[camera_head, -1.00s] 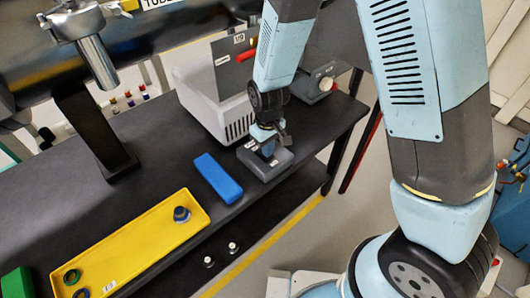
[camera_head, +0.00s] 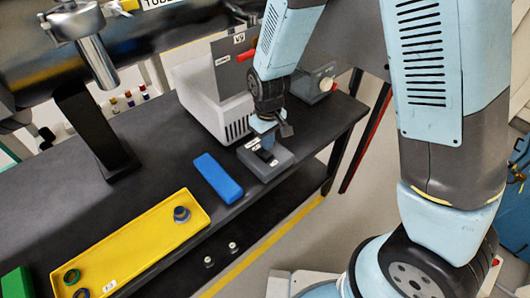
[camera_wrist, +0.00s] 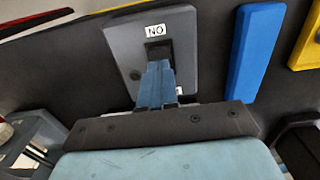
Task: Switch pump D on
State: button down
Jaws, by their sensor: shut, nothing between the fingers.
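A grey switch box (camera_head: 283,159) lies on the dark bench near its front edge. In the wrist view, the box (camera_wrist: 188,65) has a dark rocker (camera_wrist: 158,47) and a white label (camera_wrist: 155,31) that reads as ON upside down. A second label is mostly hidden by the fingers. My gripper (camera_head: 266,142) is shut and empty over the box. In the wrist view, its fingertips (camera_wrist: 158,66) overlap the near end of the rocker; I cannot tell whether they touch it. No letter D is readable.
A blue block (camera_head: 217,178) lies left of the box. A yellow tray (camera_head: 130,247) with rings and a knob part is further left. A pale housing (camera_head: 207,100) stands behind, and a grey unit with a knob (camera_head: 318,86) stands at the back right.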

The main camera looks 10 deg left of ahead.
aim_at(269, 154)
jog(key=shift+r, duration=1.65)
jog(key=w+d+r+m+t+y, duration=0.15)
jog(key=d+r+m, duration=0.35)
jog(key=d+r, duration=1.2)
jog(key=s+d+r+m+t+h, duration=0.1)
jog(key=s+d+r+m+t, duration=0.3)
jog(key=s+d+r, duration=0.8)
jog(key=shift+s+d+r+m, duration=0.2)
jog(key=shift+d+r+m, duration=0.25)
jog(key=shift+d, duration=0.45)
